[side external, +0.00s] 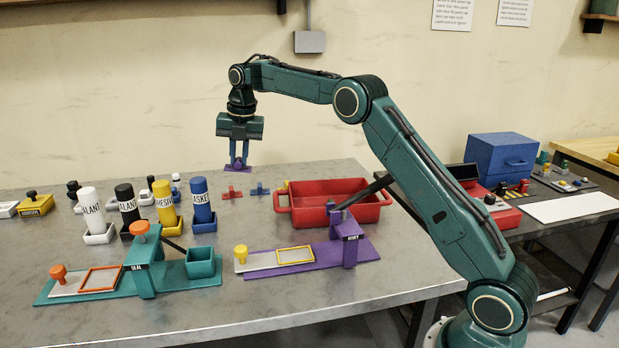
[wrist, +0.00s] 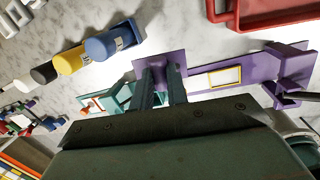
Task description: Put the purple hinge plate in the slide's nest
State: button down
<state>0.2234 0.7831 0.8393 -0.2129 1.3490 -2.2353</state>
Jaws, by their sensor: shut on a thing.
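My gripper (side external: 238,152) is shut on the purple hinge plate (side external: 239,165) and holds it high above the back of the table. In the wrist view, the purple plate (wrist: 163,59) shows between and beyond the two fingers of my gripper (wrist: 162,84). The purple rivet station (side external: 365,252) lies at the table's front middle, to the right of and below my gripper. Its slide has a yellow-framed nest (side external: 295,255) and a yellow knob (side external: 240,253). The nest looks empty, also in the wrist view (wrist: 226,77).
A teal seal station (side external: 190,286) with an orange-framed nest stands at front left. Several labelled bottles (side external: 165,203) stand behind it. A red tray (side external: 340,211) stands behind the purple station. A red plate (side external: 232,193) and a blue plate (side external: 260,190) lie left of the tray.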

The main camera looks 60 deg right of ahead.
jog(key=shift+r, duration=0.3)
jog(key=shift+s, duration=0.1)
dwell(0.4)
jog(key=shift+s+a+r, duration=0.25)
jog(key=shift+s+r, duration=0.05)
jog(key=shift+s, duration=0.3)
jog(key=s+a+n+g+h, duration=0.1)
jog(key=s+a, duration=0.1)
jog(key=s, duration=1.5)
jog(key=shift+r+n, duration=0.3)
jog(key=shift+r, duration=0.15)
send_over(295, 255)
notch_tip(295, 255, down, 16)
jog(key=shift+s+a+r, duration=0.1)
jog(key=shift+a, duration=0.05)
jog(key=shift+f, duration=2.1)
